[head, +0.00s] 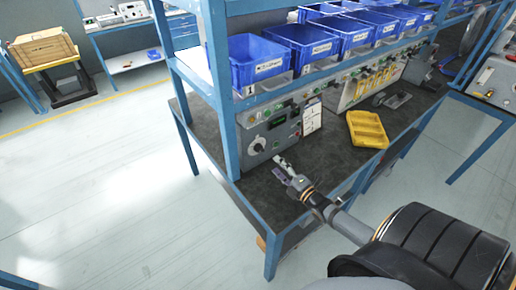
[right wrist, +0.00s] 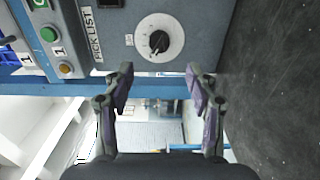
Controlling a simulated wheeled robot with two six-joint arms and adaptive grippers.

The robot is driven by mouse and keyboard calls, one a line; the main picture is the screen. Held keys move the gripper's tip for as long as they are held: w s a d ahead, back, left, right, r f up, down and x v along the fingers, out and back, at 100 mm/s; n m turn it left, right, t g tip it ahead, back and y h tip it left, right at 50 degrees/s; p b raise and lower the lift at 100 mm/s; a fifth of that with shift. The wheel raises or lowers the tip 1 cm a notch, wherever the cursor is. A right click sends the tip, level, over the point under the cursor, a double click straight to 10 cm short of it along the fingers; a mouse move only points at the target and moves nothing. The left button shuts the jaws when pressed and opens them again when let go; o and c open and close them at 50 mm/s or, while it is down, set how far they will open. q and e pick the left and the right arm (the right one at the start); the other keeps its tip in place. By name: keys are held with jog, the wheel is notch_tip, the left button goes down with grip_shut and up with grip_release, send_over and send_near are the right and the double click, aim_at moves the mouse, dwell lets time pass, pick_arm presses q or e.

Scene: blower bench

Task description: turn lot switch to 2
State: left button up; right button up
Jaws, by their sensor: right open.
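The lot switch (right wrist: 159,38) is a black rotary knob on a white round dial, set in a grey panel. It shows at the top of the right wrist view, beyond my fingertips. In the head view the dial (head: 258,145) sits at the left end of the bench's panel. My right gripper (right wrist: 158,75) is open and empty, its two fingers apart below the dial and not touching it. In the head view my right gripper (head: 285,170) is over the bench top, a little right of and below the dial. The dial's markings are too small to read. My left gripper is not in view.
Blue bins (head: 258,60) stand on the shelf above the panel. A white card (head: 311,117) hangs on the panel right of the dial. A green button (right wrist: 48,33) is left of the dial in the wrist view.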

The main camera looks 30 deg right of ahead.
aim_at(262, 151)
jog(key=w+b, duration=0.1)
jog(key=w, duration=0.2)
jog(key=w+b, duration=0.1)
jog(key=w, duration=0.2)
jog(key=w+b, duration=0.1)
jog(key=w, duration=0.2)
jog(key=shift+w+a, duration=0.3)
jog(key=shift+a, duration=0.1)
jog(key=shift+w, duration=0.25)
jog(key=c, duration=0.5)
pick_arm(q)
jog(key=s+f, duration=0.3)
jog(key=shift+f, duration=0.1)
pick_arm(e)
jog(key=c, duration=0.7)
